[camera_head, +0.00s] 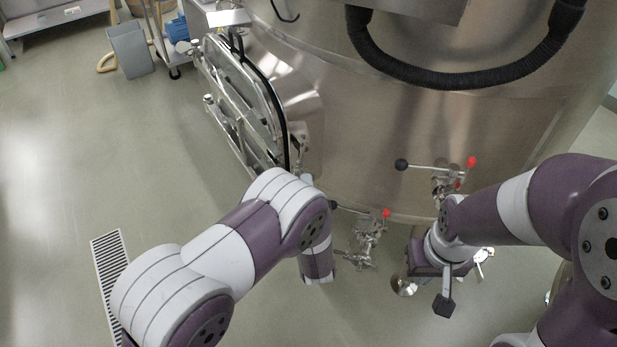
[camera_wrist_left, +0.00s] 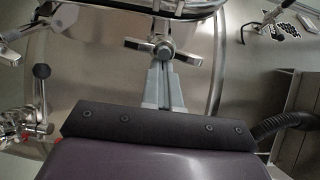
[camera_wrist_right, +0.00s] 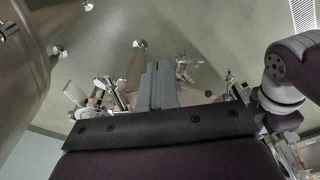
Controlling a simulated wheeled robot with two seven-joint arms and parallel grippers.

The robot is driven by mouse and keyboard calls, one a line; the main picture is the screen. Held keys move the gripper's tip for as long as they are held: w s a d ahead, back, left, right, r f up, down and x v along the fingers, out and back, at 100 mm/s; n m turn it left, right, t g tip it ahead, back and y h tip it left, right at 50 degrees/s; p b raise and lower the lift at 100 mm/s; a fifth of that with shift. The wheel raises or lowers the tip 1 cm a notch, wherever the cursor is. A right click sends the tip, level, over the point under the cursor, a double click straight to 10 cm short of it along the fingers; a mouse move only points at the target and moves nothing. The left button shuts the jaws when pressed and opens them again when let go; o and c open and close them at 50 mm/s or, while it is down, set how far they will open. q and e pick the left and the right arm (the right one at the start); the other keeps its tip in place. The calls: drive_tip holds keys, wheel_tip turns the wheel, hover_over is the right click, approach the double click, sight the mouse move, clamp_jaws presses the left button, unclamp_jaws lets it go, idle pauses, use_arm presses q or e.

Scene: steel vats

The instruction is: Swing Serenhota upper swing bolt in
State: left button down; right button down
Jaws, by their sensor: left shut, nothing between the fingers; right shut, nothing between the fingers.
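The steel vat (camera_head: 400,140) has a hatch (camera_head: 250,95) with a dark gasket and bright metal bars on its left side. In the left wrist view a metal swing bolt with a winged handle (camera_wrist_left: 130,44) and round hub lies just beyond my left gripper (camera_wrist_left: 162,68). Those fingers are shut and empty; I cannot tell if they touch the bolt. No label shows whether it is the upper one. In the head view my left arm hides the fingers and part of the hatch area. My right gripper (camera_wrist_right: 157,68) is shut and empty, low in front of the vat.
Two valves with red-tipped handles stand near the vat's base, one upper (camera_head: 440,172) and one lower (camera_head: 368,240). A black hose (camera_head: 450,78) loops across the vat. A grey bin (camera_head: 131,50) stands at the back left. The floor at left is clear, with a drain grate (camera_head: 108,265).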

use_arm(q)
drive_tip(key=shift+w+a+p, duration=0.15)
drive_tip(key=shift+w+a, duration=0.1)
drive_tip(key=shift+a, duration=0.95)
drive_tip(key=shift+w+a+p, duration=0.15)
drive_tip(key=shift+w+a, duration=0.1)
drive_tip(key=shift+a, duration=0.95)
drive_tip(key=shift+w+a+p, duration=0.15)
drive_tip(key=shift+w+a, duration=0.1)
drive_tip(key=shift+a, duration=0.95)
drive_tip(key=w+a, duration=0.2)
drive_tip(key=w+a+b, duration=0.1)
drive_tip(key=shift+a+r, duration=0.25)
drive_tip(key=shift+r, duration=0.05)
use_arm(e)
drive_tip(key=shift+s+d, duration=0.2)
drive_tip(key=shift+s, duration=0.15)
use_arm(q)
drive_tip(key=shift+s+r, duration=0.1)
use_arm(e)
drive_tip(key=shift+r, duration=0.1)
